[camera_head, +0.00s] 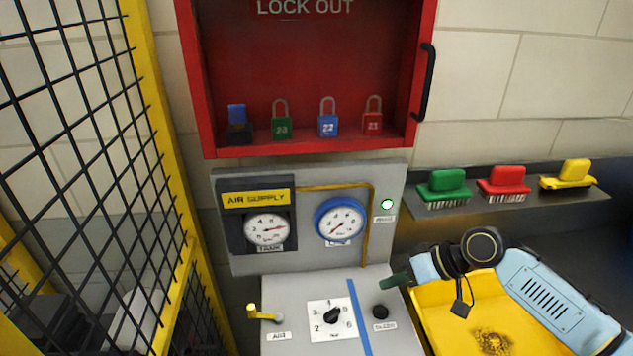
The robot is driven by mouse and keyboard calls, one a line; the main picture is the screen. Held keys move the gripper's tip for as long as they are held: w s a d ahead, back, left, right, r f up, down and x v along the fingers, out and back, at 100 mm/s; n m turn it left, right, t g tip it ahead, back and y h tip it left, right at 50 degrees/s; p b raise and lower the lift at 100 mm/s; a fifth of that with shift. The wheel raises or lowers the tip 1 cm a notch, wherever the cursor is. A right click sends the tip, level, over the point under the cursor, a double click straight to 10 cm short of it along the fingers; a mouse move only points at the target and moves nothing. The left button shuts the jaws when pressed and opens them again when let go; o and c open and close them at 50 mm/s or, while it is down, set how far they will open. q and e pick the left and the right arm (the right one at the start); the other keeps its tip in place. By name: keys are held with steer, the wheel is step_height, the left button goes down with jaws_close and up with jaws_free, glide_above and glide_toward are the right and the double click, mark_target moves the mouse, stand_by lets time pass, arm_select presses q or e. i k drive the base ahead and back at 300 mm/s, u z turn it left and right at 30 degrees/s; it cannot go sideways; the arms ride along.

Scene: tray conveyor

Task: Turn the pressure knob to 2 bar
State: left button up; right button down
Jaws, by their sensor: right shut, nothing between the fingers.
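The black pressure knob (331,316) sits on a white numbered dial plate (316,333) on the sloping grey panel. Its pointer is too small to read surely. Above it, the blue-rimmed gauge (340,221) has a needle that seems to lie toward the lower left. My right gripper (396,281) comes in from the right. It is shut and empty, above the panel's right edge, to the right of the knob and apart from it. My left gripper is not in view.
A yellow lever (264,314) is left of the knob; a black button (380,312) is right of it, past a blue stripe. The tank gauge (267,229) and a lit green lamp (387,204) are above. A mesh fence (187,260) bounds the left; a yellow tray (440,318) lies right.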

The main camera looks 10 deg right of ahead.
mark_target(331, 318)
steer(key=k, duration=1)
